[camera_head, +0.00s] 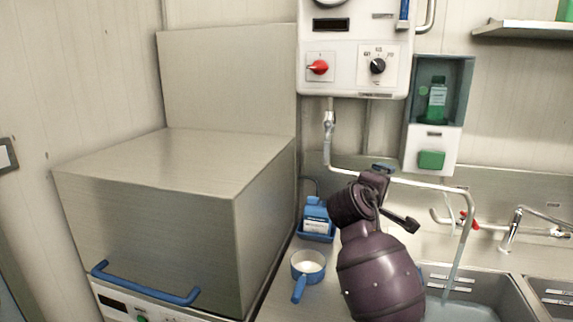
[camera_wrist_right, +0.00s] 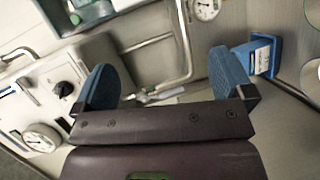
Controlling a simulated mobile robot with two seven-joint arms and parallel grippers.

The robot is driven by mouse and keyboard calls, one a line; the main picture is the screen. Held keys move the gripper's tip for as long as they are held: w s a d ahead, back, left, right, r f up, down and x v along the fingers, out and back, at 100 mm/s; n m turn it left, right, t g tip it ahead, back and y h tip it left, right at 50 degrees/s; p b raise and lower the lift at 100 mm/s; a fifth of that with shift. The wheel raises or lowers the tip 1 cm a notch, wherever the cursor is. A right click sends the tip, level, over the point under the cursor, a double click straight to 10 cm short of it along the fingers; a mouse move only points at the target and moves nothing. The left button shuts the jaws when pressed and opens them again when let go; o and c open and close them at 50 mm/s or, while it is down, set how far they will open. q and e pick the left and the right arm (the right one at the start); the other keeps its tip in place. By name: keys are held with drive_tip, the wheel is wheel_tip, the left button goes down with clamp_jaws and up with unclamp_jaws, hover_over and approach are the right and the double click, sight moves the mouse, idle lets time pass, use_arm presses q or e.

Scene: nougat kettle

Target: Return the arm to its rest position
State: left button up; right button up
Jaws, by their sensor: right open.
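My right arm (camera_head: 380,275) rises from the bottom of the head view, right of centre, in front of the counter and sink. Its gripper faces away there, so its fingers are hard to make out. In the right wrist view my right gripper (camera_wrist_right: 166,82) has its two blue fingers wide apart with nothing between them. Beyond them are a metal pipe and the wall. My left gripper is not in view.
A steel box with a blue handle (camera_head: 145,290) stands at left. A blue cup (camera_head: 308,267) with white contents and a blue container (camera_head: 315,222) sit close left of my arm. A bent pipe (camera_head: 400,180) passes behind it towards the sink (camera_head: 465,308). A control panel (camera_head: 345,70) hangs above.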

drive_tip(key=s+d+f+m+g+y, duration=0.2)
drive_tip(key=s+d+f, duration=0.2)
drive_tip(key=s+f, duration=0.6)
drive_tip(key=s+d+f+m+g+y, duration=0.25)
drive_tip(key=s+f, duration=0.55)
drive_tip(key=f, duration=0.4)
drive_tip(key=s+f+m+g+y, duration=0.2)
drive_tip(key=s+f, duration=0.2)
drive_tip(key=s, duration=1)
drive_tip(key=s+f+m+g+y, duration=0.2)
drive_tip(key=s+f+m+g, duration=0.15)
drive_tip(key=s, duration=0.95)
drive_tip(key=w+f+t+b, duration=0.3)
drive_tip(key=f+t+b, duration=0.1)
drive_tip(key=f, duration=0.6)
drive_tip(key=w+f+n+t+b, duration=0.1)
drive_tip(key=w+f+t+b, duration=0.2)
drive_tip(key=f+b, duration=0.3)
wheel_tip(320, 180, down, 6)
drive_tip(key=shift+r+n+t+y, duration=0.25)
drive_tip(key=shift+t+y, duration=0.2)
drive_tip(key=shift+t, duration=0.25)
drive_tip(key=shift+w, duration=0.1)
